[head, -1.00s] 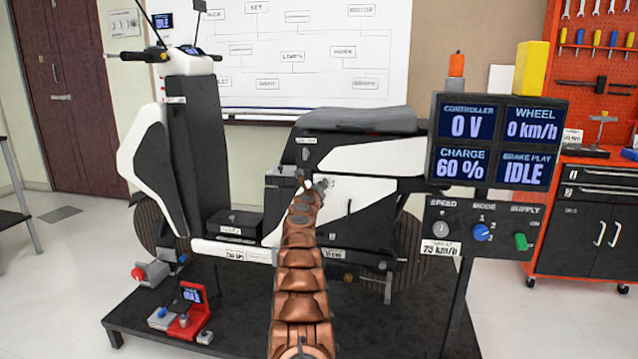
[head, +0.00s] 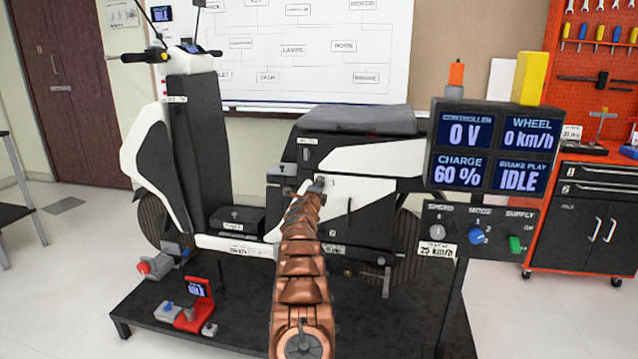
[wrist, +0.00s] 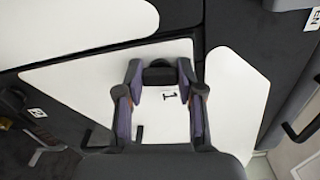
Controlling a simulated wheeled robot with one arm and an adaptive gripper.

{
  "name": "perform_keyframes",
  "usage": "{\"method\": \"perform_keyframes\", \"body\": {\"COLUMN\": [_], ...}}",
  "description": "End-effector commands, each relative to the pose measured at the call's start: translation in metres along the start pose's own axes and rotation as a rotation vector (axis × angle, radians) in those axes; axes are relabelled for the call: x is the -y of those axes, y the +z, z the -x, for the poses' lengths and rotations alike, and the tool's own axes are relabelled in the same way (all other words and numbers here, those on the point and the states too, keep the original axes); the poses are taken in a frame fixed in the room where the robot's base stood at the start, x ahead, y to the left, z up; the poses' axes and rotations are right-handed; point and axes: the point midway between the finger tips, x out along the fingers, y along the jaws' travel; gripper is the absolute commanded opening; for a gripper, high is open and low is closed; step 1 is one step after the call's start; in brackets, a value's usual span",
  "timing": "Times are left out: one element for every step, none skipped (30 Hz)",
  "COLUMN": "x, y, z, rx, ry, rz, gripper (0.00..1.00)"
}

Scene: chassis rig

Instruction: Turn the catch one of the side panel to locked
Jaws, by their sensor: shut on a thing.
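The white side panel (head: 368,190) is on the scooter's flank below the seat; it also shows in the wrist view (wrist: 235,90). My gripper (wrist: 160,70) is at the panel's upper edge with its two fingers shut on a dark catch (wrist: 159,76). A label reading 1 sits on the panel just below this catch. The catch's exact angle is hard to tell between the fingers. In the head view my gripper (head: 318,185) is at the panel's upper left and the arm hides the catch.
The scooter stands on a black platform (head: 400,318). A display and control box (head: 497,145) stands close on the right. A small red stand (head: 193,313) is at the platform's front left. A black handle (wrist: 138,134) sits lower on the panel.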

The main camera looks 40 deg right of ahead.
Motion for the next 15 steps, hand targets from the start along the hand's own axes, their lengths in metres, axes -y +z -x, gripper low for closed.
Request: {"method": "perform_keyframes", "body": {"x": [0.0027,0.0025,0.0021,0.0018,0.0017,0.0013,0.001,0.0008,0.0005,0.0003,0.0002,0.0001,-0.0002,-0.0003,-0.0003], "y": [-0.0009,-0.0009,-0.0009,-0.001,-0.0011,-0.0012,-0.0013,-0.0013,-0.0015,-0.0014,-0.0015,-0.0015,-0.0017,-0.0017,-0.0017], "z": [-0.0003,-0.0003,-0.0003,-0.0003,-0.0003,-0.0003,-0.0003,-0.0003,-0.0003,-0.0003,-0.0003,-0.0003,-0.0003,-0.0003,-0.0003], "rx": [-0.002,-0.002,-0.002,-0.002,-0.002,-0.002,-0.002,-0.002,-0.002,-0.002,-0.003,-0.003,-0.003,-0.003,-0.003], "ry": [0.001,0.0,0.001,0.001,0.001,0.001,0.001,0.001,0.001,0.001,0.001,0.0,0.0,0.0,0.0], "rz": [0.027,0.044,0.063,0.076,0.088,0.104,0.114,0.123,0.132,0.139,0.144,0.151,0.155,0.158,0.161], "gripper": [0.02,0.02,0.02,0.02,0.02,0.02,0.02,0.02,0.02,0.02,0.02,0.02,0.02,0.02,0.02]}}
